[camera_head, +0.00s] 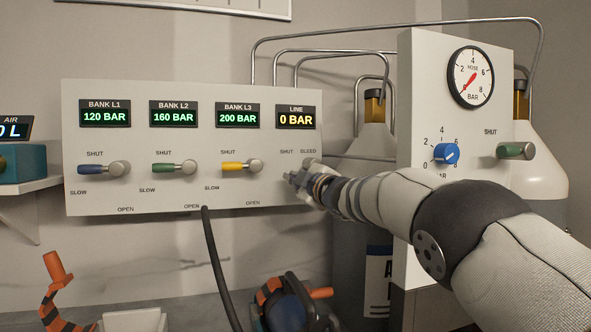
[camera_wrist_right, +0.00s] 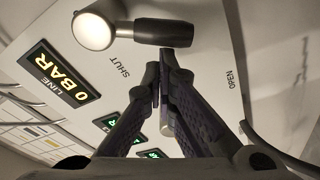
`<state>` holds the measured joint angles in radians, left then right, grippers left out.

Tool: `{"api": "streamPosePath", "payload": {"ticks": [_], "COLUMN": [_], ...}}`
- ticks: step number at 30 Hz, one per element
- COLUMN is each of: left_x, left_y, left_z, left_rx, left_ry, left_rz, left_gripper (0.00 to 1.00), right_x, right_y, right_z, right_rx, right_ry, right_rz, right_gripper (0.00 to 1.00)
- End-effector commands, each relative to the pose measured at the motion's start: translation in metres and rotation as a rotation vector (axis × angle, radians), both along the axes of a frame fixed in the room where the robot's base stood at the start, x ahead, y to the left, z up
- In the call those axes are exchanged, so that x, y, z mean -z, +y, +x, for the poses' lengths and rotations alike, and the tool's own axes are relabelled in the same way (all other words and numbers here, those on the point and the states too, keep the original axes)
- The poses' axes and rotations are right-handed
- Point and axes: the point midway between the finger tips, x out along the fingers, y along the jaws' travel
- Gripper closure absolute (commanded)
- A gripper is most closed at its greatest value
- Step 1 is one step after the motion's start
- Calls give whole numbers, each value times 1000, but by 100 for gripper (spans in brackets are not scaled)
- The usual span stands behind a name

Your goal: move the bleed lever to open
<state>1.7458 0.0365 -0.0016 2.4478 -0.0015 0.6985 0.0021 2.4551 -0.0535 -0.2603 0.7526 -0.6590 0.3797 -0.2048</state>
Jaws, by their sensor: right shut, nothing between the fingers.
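The bleed lever has a round pale hub (camera_wrist_right: 93,30) and a dark handle (camera_wrist_right: 165,32). In the right wrist view the handle extends right from the hub, on the side of the OPEN label; it appears to hang down on the panel. In the head view only its hub (camera_head: 310,163) shows clearly, below the BLEED label; the handle is hidden by my gripper. My right gripper (camera_head: 290,178) is shut and empty, low in front of the panel. Its fingertips (camera_wrist_right: 164,62) are right beside the handle; I cannot tell whether they touch. My left gripper is not in view.
The panel (camera_head: 250,190) also carries a blue lever (camera_head: 95,169), a green lever (camera_head: 172,168) and a yellow lever (camera_head: 238,166), all pointing left. The LINE display (camera_head: 296,117) reads 0 BAR. A gauge post (camera_head: 410,120) stands right. A dark hose (camera_head: 215,255) hangs below.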

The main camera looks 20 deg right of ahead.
Motion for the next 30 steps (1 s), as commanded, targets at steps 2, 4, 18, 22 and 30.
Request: {"api": "streamPosePath", "payload": {"ticks": [2,4,18,22,30], "left_x": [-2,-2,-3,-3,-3], "left_y": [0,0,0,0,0], "left_z": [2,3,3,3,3], "left_rx": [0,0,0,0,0], "left_ry": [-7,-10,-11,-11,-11], "left_rz": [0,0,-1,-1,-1], "left_gripper": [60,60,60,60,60], "right_x": [2,5,19,20,20], "right_y": [-4,-6,-19,-20,-22], "right_z": [0,0,0,0,0], "right_rx": [3,4,4,3,4], "right_ry": [-2,-4,-14,-17,-19], "right_rz": [-71,-133,-433,-473,-505], "right_gripper": [100,100,100,100,100]}}
